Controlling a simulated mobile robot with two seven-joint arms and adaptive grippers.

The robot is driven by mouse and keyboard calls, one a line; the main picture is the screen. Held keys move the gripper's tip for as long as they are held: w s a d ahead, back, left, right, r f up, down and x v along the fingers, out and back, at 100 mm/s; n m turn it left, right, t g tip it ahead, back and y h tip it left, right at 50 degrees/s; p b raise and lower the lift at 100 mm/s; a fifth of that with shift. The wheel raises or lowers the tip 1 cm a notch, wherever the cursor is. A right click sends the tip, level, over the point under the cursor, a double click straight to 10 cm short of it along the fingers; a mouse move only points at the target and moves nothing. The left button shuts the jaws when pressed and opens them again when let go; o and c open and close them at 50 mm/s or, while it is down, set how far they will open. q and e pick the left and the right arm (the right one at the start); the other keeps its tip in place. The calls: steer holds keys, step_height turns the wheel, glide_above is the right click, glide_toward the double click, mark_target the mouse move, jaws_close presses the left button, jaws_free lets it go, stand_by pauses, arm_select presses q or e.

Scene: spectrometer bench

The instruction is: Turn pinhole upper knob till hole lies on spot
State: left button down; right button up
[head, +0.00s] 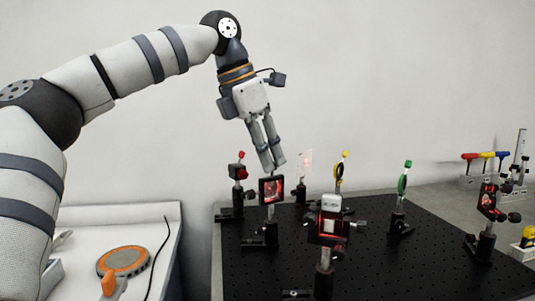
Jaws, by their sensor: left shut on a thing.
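The pinhole mount (271,189) is a dark square frame on a post near the left of the black breadboard, with a red glow on its face. My left gripper (272,167) reaches down from above, and its fingertips meet at the top of this mount. It is shut on the upper knob, which the fingers hide. The hole and the exact place of the spot on the plate are too small to tell apart. My right gripper is not in view.
The breadboard (385,262) carries several post mounts: a red-knobbed one (238,172) close left, a pale card (304,163) with a red spot behind, a light-topped mount (328,225) in front, and a green-topped one (403,180). Screwdrivers (486,156) stand at the right.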

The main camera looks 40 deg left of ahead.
arm_select(q)
steer(key=m+h, duration=0.1)
steer(key=m, duration=0.1)
steer(key=m+g, duration=0.1)
steer(key=m, duration=0.2)
steer(key=shift+w+a+h, duration=0.15)
steer(key=shift+w+h, duration=0.05)
steer(key=shift+h, duration=0.2)
steer(key=m+g, duration=0.1)
steer(key=m, duration=0.3)
steer(key=shift+w+h+b, duration=0.15)
steer(key=shift+h+b, duration=0.15)
steer(key=shift+b, duration=0.05)
steer(key=shift+a+m+g, duration=0.1)
steer(key=shift+m+g, duration=0.3)
steer(key=shift+m, duration=0.2)
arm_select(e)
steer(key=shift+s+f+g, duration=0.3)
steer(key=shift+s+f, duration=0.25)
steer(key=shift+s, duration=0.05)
arm_select(q)
steer(key=c, duration=1.6)
jaws_free()
